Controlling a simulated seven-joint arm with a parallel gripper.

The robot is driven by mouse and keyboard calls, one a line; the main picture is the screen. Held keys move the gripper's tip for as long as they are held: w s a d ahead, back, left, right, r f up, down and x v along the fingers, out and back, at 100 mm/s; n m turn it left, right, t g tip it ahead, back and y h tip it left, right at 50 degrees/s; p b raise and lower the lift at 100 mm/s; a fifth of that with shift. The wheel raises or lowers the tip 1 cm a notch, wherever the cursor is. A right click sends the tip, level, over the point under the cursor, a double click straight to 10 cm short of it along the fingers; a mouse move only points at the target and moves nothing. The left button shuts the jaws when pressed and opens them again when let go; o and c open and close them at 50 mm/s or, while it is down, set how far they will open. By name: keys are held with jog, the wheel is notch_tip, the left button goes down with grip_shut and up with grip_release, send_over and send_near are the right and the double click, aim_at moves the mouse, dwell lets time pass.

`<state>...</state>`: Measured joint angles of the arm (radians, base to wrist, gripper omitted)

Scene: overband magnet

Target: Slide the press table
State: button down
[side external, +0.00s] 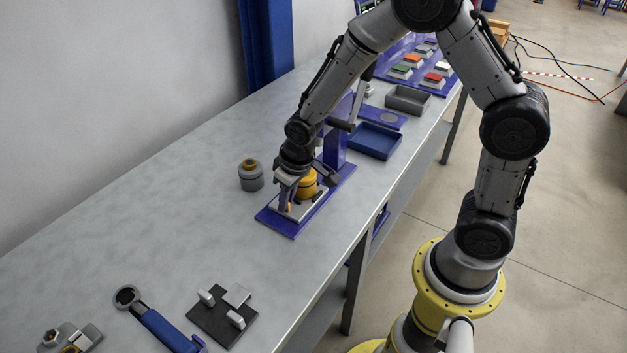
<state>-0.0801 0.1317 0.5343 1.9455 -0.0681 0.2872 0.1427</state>
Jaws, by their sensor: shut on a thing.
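The press has a blue base plate (278,226) and a blue upright (336,148) on the grey bench. The pale press table (310,209) lies on the base plate, towards its near end. An orange-yellow round part (308,184) sits on the table just right of my gripper. My gripper (287,208) points down at the left side of the press table and is shut on it; the exact grip point is small and partly hidden by the fingers. My wrist and forearm hide part of the press head and upright.
A grey cylinder with a brass top (251,178) stands left of the press. A blue tray (375,141) and a grey bin (408,99) lie beyond it. A blue-handled tool (160,330) and a black fixture (224,314) lie at the front.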

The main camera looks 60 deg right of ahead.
jog(key=shift+a, duration=2.85)
jog(key=c, duration=0.8)
grip_release()
